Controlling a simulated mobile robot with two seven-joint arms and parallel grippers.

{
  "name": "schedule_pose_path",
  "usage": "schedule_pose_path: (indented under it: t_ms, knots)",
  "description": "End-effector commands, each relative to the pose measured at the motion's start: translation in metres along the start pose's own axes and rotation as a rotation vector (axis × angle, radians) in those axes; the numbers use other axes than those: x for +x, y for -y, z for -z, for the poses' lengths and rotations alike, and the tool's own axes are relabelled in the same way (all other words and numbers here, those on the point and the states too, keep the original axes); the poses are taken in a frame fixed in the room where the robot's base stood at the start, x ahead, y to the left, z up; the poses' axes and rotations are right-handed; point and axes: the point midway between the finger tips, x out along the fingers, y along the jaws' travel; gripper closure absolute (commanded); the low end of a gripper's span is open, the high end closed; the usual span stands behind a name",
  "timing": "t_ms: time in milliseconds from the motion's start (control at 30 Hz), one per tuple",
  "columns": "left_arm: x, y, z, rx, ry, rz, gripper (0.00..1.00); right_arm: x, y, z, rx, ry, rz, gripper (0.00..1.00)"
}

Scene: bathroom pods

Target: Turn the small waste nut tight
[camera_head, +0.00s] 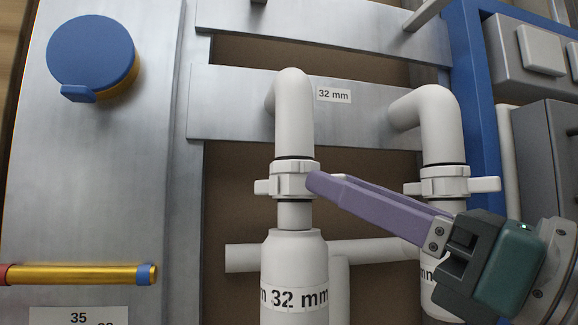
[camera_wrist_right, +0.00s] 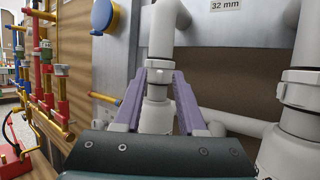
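A white winged waste nut (camera_head: 295,181) sits on the left white pipe, between the upper bend and a wider body marked 32 mm (camera_head: 295,290). It also shows in the right wrist view (camera_wrist_right: 158,77). A similar white nut (camera_head: 445,184) sits on the right pipe; it also shows in the right wrist view (camera_wrist_right: 300,88). My right gripper (camera_head: 314,182) reaches in from the right, with its purple fingertips at the left nut. In the right wrist view, the fingers (camera_wrist_right: 161,75) are apart, one on each side of the left nut; I cannot tell whether they touch it. My left gripper is out of view.
A metal back plate (camera_head: 360,115) with a 32 mm label (camera_head: 333,95) is behind the pipes. A blue round cap (camera_head: 92,52) and a brass tube (camera_head: 80,274) are at the left. A blue frame (camera_head: 475,90) and grey boxes (camera_head: 535,60) stand at the right.

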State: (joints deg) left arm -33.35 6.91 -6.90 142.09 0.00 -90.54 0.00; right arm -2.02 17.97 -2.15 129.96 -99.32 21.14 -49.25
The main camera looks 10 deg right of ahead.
Motion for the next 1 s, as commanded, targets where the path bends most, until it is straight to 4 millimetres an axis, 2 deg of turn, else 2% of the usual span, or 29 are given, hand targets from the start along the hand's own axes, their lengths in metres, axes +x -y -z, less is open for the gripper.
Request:
schedule_pose_path:
  t_ms: [300, 667, 1000]
  knots:
    - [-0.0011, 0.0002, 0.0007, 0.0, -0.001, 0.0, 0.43, 0.0038, -0.0005, 0.0006, 0.002, 0.0, -0.001, 0.6]
    - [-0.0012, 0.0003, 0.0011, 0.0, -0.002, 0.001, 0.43, 0.0035, -0.0004, 0.0004, 0.002, 0.0, -0.001, 0.99]
    - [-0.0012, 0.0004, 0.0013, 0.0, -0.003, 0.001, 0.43, 0.0035, -0.0004, 0.0004, 0.002, 0.0, -0.001, 1.0]
